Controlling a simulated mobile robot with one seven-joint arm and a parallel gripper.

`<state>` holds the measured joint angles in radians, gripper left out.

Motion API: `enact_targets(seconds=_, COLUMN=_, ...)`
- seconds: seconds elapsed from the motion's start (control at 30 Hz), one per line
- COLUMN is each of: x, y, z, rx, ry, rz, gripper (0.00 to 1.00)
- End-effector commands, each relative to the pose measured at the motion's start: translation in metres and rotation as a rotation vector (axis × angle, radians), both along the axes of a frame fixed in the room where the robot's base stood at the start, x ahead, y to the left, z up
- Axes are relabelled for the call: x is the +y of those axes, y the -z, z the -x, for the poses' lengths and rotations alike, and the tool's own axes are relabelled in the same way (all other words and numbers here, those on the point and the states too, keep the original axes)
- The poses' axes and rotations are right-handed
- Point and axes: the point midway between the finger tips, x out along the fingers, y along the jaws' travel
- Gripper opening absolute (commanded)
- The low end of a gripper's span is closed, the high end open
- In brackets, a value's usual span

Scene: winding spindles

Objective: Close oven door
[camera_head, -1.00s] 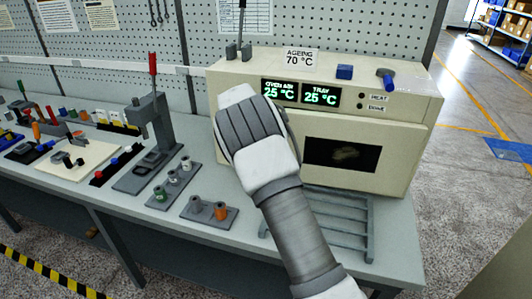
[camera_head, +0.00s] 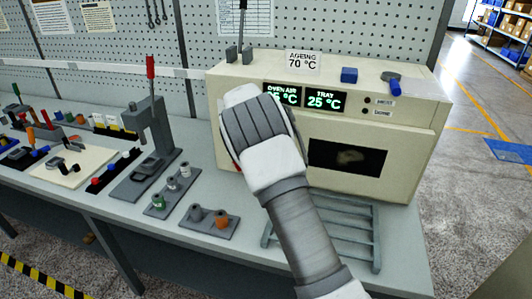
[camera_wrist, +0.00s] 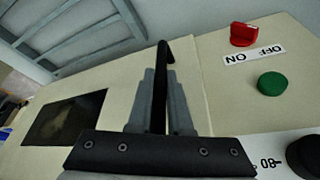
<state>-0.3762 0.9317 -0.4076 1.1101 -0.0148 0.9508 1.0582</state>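The cream oven (camera_head: 408,110) stands on the bench. Its door (camera_head: 405,158), with a dark window (camera_head: 346,157), looks flush or nearly flush with the front; any small gap is too fine to tell. In the wrist view the door (camera_wrist: 118,120) also looks closed along its seam. My gripper (camera_wrist: 160,85) is at the door's edge beside the control panel. Its grey fingers lie close on both sides of the black door handle (camera_wrist: 163,55) and appear shut on it. In the head view my wrist hides the handle and fingers.
A red knob (camera_wrist: 243,34) and a green button (camera_wrist: 271,84) sit on the panel close to the gripper. A grey rack (camera_head: 350,225) lies on the bench before the oven. Spindle holders (camera_head: 208,222) and a press (camera_head: 150,125) stand to the left.

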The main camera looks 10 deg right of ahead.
Motion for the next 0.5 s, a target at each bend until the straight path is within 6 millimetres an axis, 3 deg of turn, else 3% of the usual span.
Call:
enact_targets(seconds=0.03, x=-0.0031, y=-0.0054, z=-0.0062, rx=-0.022, ry=-0.005, rz=0.005, gripper=0.19)
enact_targets(seconds=0.2, x=-0.0025, y=-0.0047, z=-0.0054, rx=-0.02, ry=-0.004, rz=0.003, gripper=0.47)
enact_targets(seconds=0.5, x=-0.0008, y=-0.0045, z=-0.0035, rx=-0.015, ry=-0.003, rz=0.002, gripper=0.47)
